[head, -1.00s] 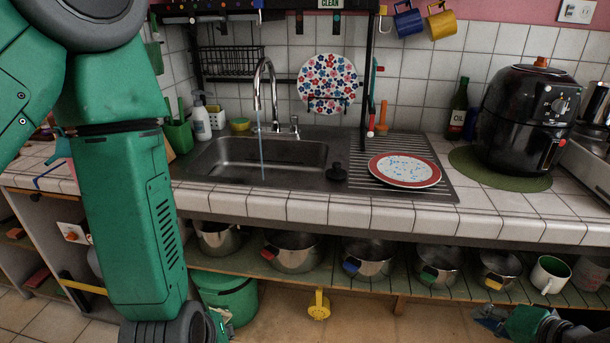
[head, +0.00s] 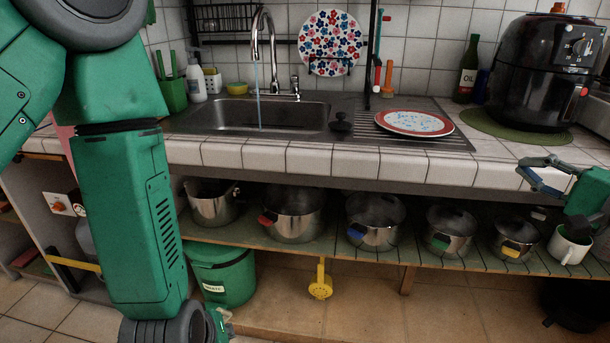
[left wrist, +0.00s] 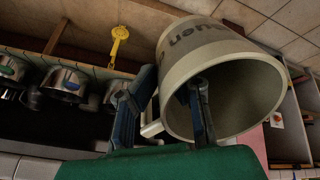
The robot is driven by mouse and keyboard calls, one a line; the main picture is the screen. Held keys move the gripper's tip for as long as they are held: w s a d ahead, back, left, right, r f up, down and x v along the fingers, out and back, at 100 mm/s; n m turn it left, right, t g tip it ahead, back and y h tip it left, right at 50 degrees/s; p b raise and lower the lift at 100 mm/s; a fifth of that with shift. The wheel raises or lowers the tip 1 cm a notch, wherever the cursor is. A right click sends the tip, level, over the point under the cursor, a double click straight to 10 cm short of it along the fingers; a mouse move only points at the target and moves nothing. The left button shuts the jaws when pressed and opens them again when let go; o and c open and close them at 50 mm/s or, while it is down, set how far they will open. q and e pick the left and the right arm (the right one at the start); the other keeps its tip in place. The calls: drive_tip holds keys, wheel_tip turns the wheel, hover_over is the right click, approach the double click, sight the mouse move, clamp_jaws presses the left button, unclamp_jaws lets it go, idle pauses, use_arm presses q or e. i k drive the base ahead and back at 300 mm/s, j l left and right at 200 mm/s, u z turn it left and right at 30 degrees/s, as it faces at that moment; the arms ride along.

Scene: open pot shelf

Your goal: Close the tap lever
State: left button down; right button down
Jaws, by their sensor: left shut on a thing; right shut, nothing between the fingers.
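The chrome tap (head: 265,35) stands behind the sink (head: 255,116), and a thin stream of water falls from its spout. The small tap lever (head: 295,84) stands on the right side of the tap base. My right gripper (head: 527,172) is shut and empty, in front of the counter's front edge at the right, far from the lever. My left gripper (left wrist: 168,88) is shut on the wall of a beige mug (left wrist: 225,75) with dark lettering, one finger inside it. In the head view only a small part of the left gripper shows at the bottom.
A red-rimmed plate (head: 414,122) lies on the drainer right of the sink. A black air fryer (head: 540,75) stands on the counter at the right. Several pots sit on the shelf below, with a white mug (head: 569,245) near my right gripper. A green bin (head: 222,275) stands below.

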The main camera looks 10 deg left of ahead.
sight(294, 79)
drive_tip(key=i+j+u, duration=0.2)
drive_tip(key=i, duration=0.25)
drive_tip(key=i+j+u, duration=0.25)
drive_tip(key=i, duration=0.25)
drive_tip(key=i+j+u, duration=0.2)
drive_tip(key=i, duration=0.25)
